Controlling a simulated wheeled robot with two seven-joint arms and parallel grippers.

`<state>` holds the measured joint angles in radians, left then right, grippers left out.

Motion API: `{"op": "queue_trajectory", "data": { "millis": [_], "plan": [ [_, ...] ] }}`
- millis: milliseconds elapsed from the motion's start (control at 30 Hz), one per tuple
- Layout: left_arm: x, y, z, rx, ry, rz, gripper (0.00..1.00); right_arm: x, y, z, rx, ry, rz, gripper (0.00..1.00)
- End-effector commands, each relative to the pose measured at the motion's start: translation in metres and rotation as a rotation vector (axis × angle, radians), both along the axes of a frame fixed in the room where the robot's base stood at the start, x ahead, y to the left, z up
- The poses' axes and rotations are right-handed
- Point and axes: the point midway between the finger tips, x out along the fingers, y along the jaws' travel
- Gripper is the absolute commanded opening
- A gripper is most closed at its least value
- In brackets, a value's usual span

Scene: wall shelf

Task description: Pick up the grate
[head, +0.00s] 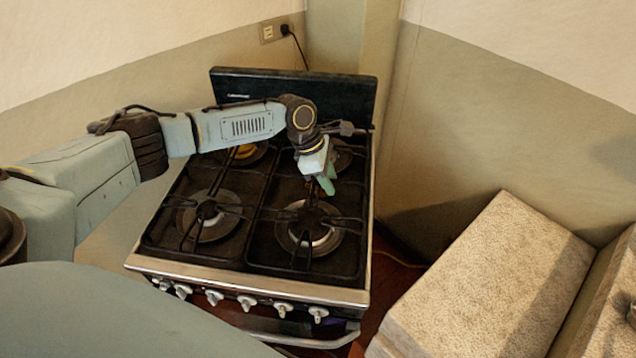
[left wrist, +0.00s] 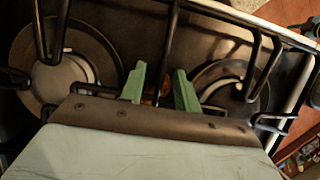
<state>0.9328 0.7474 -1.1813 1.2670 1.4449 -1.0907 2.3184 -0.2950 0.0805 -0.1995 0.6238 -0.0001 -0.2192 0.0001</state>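The stove's black wire grate (head: 348,218) lies over the burners on the right half of the cooktop. Its dark bars cross the left wrist view, and one grate bar (left wrist: 172,42) runs down toward the space between my fingers. My left gripper (head: 326,182) points down over the right half, behind the front right burner. In the left wrist view its two green fingertips (left wrist: 160,88) stand apart, one on each side of that bar's line. Whether they touch it cannot be told. The gripper hides part of the rear right burner. My right gripper is not in view.
The stove (head: 250,290) has a row of front knobs and a raised black back panel (head: 345,95). My left arm crosses above its left rear. A speckled pale block (head: 490,280) stands to the right, with a floor gap between.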

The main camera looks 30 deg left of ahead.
Motion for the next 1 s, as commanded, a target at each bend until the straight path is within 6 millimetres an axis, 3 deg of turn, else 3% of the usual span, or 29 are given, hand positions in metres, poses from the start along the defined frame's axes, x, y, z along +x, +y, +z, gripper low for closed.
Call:
{"op": "queue_trajectory", "data": {
  "millis": [100,333,600,1000],
  "plan": [
    [0.0015,-0.0036,-0.0091,0.0,0.0,0.001,0.32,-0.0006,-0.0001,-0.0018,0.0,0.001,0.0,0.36],
    [0.0017,-0.0037,-0.0098,0.0,-0.001,0.001,0.32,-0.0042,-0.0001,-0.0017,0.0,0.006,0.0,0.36],
    [0.0017,-0.0037,-0.0096,-0.001,-0.001,0.001,0.0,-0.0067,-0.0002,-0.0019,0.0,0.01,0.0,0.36],
    [0.0016,-0.0036,-0.0095,-0.001,-0.001,0.001,0.0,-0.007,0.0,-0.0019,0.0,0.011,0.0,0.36]
  ]
}}
